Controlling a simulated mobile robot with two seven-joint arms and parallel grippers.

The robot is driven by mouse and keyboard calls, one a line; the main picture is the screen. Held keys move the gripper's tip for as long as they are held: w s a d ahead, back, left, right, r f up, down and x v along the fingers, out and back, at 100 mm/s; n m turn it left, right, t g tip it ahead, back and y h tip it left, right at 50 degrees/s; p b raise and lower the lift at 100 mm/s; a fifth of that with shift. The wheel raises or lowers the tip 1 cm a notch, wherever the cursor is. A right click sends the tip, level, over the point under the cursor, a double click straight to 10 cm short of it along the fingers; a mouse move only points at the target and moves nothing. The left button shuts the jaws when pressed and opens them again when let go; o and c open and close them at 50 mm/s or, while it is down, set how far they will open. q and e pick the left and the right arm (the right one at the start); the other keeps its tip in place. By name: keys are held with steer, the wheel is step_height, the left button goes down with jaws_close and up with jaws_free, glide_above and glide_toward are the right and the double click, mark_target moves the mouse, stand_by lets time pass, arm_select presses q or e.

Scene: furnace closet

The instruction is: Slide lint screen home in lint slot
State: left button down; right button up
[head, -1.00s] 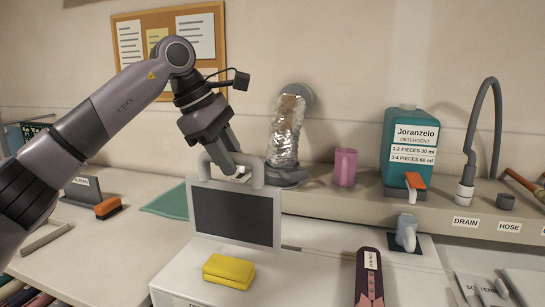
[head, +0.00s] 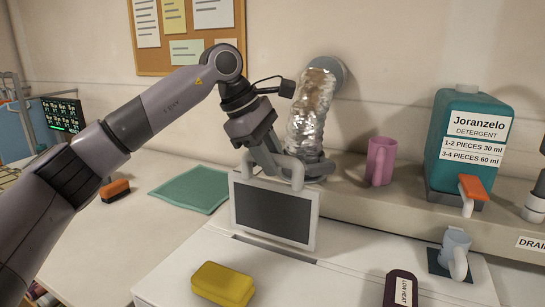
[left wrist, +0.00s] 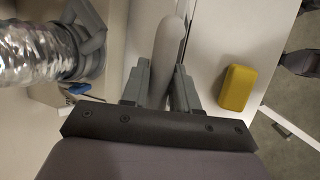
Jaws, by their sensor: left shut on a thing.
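The lint screen (head: 273,212) is a white frame with dark mesh and a pale loop handle (head: 297,172) on top. My left gripper (head: 270,165) is shut on the left part of that handle and holds the screen upright. In the left wrist view, the fingers (left wrist: 160,85) stand on both sides of the handle (left wrist: 168,50). The lint slot (head: 272,251) is a dark narrow line in the white machine top, just below and in front of the screen's lower edge. I cannot tell how large the gap between them is. My right gripper is not in view.
A yellow sponge (head: 222,284) lies left of the slot at the front. A foil duct (head: 310,108) rises behind the screen. A pink mug (head: 380,161), a teal detergent jug (head: 468,145) and a light-blue cup (head: 455,252) stand to the right. A green cloth (head: 190,190) lies left.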

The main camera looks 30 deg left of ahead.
arm_select(q)
steer(key=shift+f+b, duration=0.75)
steer(key=shift+f, duration=0.6)
